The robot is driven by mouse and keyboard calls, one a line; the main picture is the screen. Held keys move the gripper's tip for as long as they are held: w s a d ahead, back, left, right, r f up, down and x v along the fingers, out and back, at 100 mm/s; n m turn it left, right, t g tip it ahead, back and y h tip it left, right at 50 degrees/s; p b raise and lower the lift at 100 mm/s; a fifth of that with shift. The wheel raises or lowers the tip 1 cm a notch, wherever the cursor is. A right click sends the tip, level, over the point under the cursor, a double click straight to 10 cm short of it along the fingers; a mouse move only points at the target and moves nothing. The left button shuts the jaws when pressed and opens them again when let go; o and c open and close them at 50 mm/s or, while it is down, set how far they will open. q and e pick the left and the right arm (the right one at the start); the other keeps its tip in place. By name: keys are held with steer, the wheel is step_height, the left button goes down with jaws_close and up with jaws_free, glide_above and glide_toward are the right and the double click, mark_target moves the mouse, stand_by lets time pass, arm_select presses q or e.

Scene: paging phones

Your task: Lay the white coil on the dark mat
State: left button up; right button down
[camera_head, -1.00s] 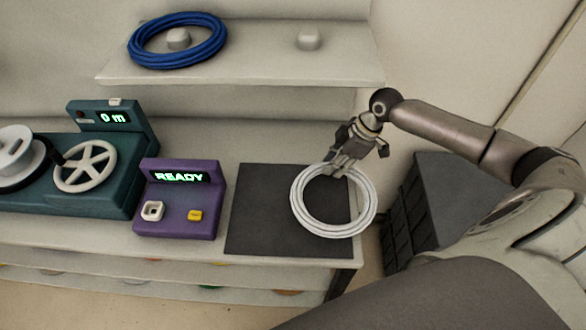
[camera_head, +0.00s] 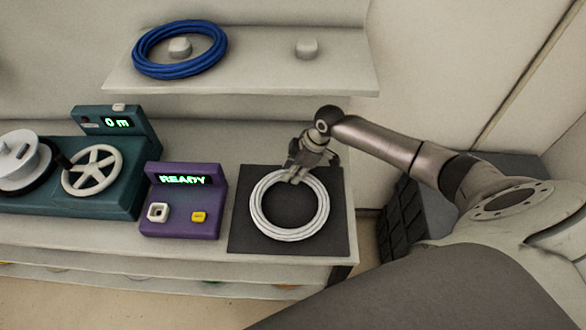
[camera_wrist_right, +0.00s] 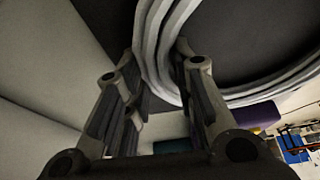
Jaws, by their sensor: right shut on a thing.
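The white coil (camera_head: 258,214) is a ring of several turns and shows over the dark mat (camera_head: 338,240) in the head view. I cannot tell whether it touches the mat or hangs just above it. My right gripper (camera_head: 295,176) is shut on the coil's far edge. In the right wrist view the coil's strands (camera_wrist_right: 157,45) pass between the two fingers (camera_wrist_right: 160,75), with the dark mat (camera_wrist_right: 225,50) behind. My left gripper is not in view.
A purple device (camera_head: 182,222) reading READY stands left of the mat. A teal machine (camera_head: 110,200) with a handwheel reads 0 m. A dark cabinet (camera_head: 430,205) stands at right.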

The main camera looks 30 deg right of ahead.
steer(key=c, duration=1.2)
jaws_free()
steer(key=v, duration=0.3)
steer(key=s+d+b, duration=0.1)
steer(key=s+d, duration=0.1)
steer(key=d, duration=0.1)
steer(key=s+d+b, duration=0.1)
steer(key=d, duration=0.2)
steer(key=s+d+b, duration=0.2)
steer(key=d, duration=0.1)
steer(key=shift+s+d+f, duration=0.1)
steer(key=shift+s+f, duration=0.05)
steer(key=shift+s, duration=0.2)
steer(key=shift+s+d, duration=0.3)
steer(key=shift+d, duration=0.2)
